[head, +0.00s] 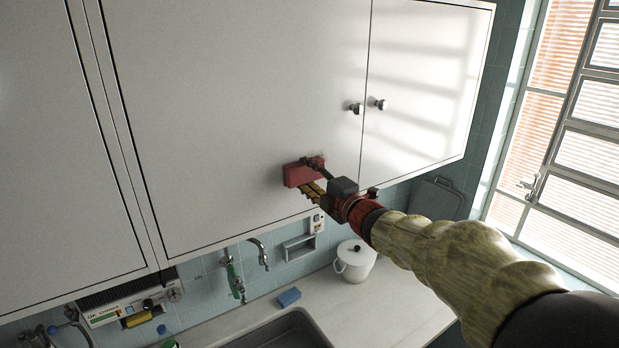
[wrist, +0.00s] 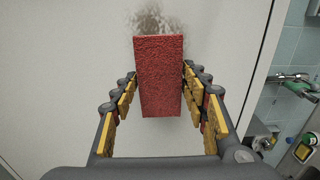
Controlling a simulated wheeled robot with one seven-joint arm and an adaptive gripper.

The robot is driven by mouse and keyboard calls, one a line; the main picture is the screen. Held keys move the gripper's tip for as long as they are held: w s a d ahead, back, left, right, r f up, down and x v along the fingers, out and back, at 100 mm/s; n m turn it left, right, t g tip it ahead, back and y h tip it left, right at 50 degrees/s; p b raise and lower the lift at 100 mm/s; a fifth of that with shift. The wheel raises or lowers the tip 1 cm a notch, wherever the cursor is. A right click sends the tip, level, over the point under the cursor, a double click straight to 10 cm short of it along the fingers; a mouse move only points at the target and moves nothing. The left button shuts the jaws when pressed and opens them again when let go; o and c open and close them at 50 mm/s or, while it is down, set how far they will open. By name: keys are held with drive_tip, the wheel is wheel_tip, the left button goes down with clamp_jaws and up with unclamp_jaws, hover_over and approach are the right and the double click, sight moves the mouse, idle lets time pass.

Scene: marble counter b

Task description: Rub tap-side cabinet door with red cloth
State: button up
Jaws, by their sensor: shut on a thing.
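The red cloth (head: 298,175) looks like a thick rectangular pad. My gripper (head: 313,177) is shut on it, and the wrist view shows the cloth (wrist: 161,75) between the two yellow-padded fingers. The cloth is at the lower right part of the wide white cabinet door (head: 230,90), above the taps (head: 235,277). It seems to be against the door, but I cannot be sure of contact. In the wrist view a brownish smudge (wrist: 150,18) shows on the door just beyond the cloth's far end; the cloth may hide part of it.
A narrower door (head: 420,80) adjoins on the right, with two small knobs (head: 356,108) near the seam. Below are a sink (head: 280,330), a blue sponge (head: 289,297) and a white lidded pot (head: 354,262). A window (head: 570,130) is at the right.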

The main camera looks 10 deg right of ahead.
sight(327, 161)
drive_tip(key=shift+w+a, duration=0.15)
drive_tip(key=shift+w, duration=0.3)
drive_tip(key=shift+w+d+b, duration=0.1)
drive_tip(key=shift+w+d, duration=0.45)
drive_tip(key=shift+d, duration=1.15)
drive_tip(key=shift+w+d+b, duration=0.1)
drive_tip(key=shift+w+d, duration=0.5)
drive_tip(key=shift+d, duration=1.1)
drive_tip(key=shift+w+d+b, duration=0.1)
drive_tip(key=shift+w+d, duration=0.45)
drive_tip(key=shift+d, duration=1.15)
drive_tip(key=shift+b, duration=0.3)
drive_tip(key=shift+s+a+b, duration=0.2)
drive_tip(key=shift+a+b, duration=0.35)
drive_tip(key=shift+a, duration=0.15)
drive_tip(key=shift+s+a+b, duration=0.45)
drive_tip(key=shift+a+b, duration=0.4)
drive_tip(key=shift+a, duration=0.45)
drive_tip(key=shift+s+a+b, duration=0.4)
drive_tip(key=shift+a+b, duration=0.45)
drive_tip(key=shift+a, duration=0.4)
drive_tip(key=shift+s+a+b, duration=0.45)
drive_tip(key=shift+a+b, duration=0.4)
drive_tip(key=shift+a, duration=0.45)
drive_tip(key=shift+s+a+r+b, duration=0.2)
drive_tip(key=shift+a+b, duration=0.2)
drive_tip(key=shift+a, duration=0.2)
